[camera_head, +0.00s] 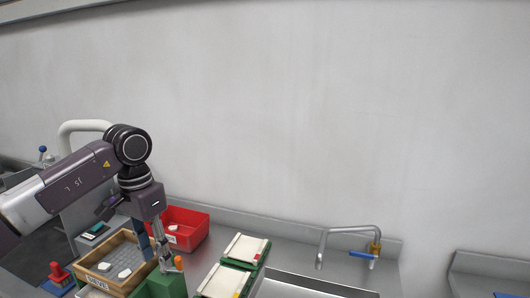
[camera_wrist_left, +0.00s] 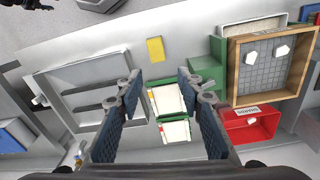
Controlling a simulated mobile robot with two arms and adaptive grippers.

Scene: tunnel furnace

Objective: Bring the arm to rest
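My left arm comes in from the left in the head view and bends down at the wrist. My left gripper (camera_head: 160,256) points down over the metal counter, between the wooden-framed sieve and the green block in the picture. In the left wrist view the two blue-padded fingers of this gripper (camera_wrist_left: 160,78) stand wide apart with nothing held between them. Two green trays with white panels (camera_wrist_left: 168,100) show beyond the fingers, apart from them.
The wooden-framed sieve (camera_head: 84,264) holds white pieces. A red bin (camera_head: 192,218) stands behind it, and a green block (camera_head: 165,284) beside it. The green trays (camera_head: 245,249) lie right of the gripper. A sink with a faucet (camera_head: 345,230) is farther right. The space above the counter is clear.

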